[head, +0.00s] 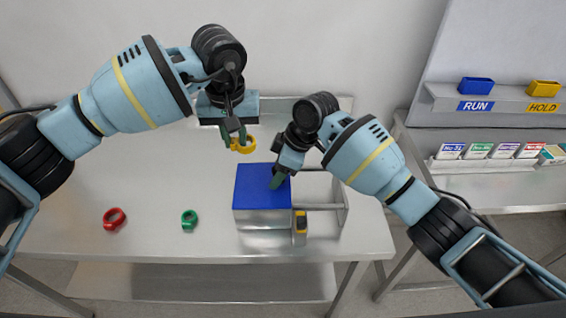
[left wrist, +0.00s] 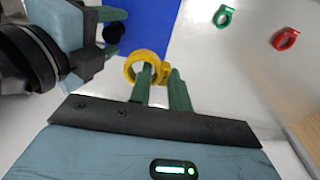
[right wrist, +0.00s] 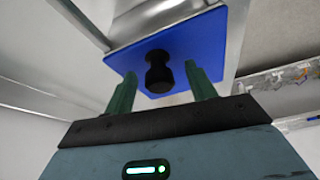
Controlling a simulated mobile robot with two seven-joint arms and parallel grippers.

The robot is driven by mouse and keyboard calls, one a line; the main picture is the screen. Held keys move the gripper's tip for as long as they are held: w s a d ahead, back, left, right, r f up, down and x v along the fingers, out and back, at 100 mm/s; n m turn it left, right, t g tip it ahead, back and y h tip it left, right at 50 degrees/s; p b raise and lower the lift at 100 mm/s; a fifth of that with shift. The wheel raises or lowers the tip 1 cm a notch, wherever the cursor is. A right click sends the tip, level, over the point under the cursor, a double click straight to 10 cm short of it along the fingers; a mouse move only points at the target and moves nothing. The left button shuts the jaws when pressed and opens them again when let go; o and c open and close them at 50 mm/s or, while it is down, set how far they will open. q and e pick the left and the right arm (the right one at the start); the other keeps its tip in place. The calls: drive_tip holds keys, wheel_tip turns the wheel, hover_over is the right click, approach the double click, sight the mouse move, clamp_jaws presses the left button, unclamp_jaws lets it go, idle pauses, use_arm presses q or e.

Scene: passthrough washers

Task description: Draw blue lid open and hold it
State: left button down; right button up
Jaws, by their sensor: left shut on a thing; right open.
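The blue lid (head: 255,190) lies flat over a steel box (head: 262,216). In the right wrist view the blue lid (right wrist: 207,45) carries a black knob (right wrist: 159,72). My right gripper (head: 277,181) is at the lid, its green fingers open on either side of the knob; I cannot tell whether they touch it. My left gripper (head: 232,137) is shut on a yellow ring (head: 243,146), held above the table behind the lid. The yellow ring (left wrist: 140,56) shows at its fingertips in the left wrist view.
A red ring (head: 115,219) and a green ring (head: 189,219) lie on the table's left half. Steel rails (head: 318,206) extend right of the box. A yellow-and-dark block (head: 300,222) stands at its front. RUN (head: 475,86) and HOLD (head: 543,88) bins sit on the right shelf.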

drive_tip(key=c, duration=1.2)
drive_tip(key=shift+o, duration=0.2)
drive_tip(key=d, duration=1.1)
drive_tip(key=shift+d, duration=0.2)
idle(0.5)
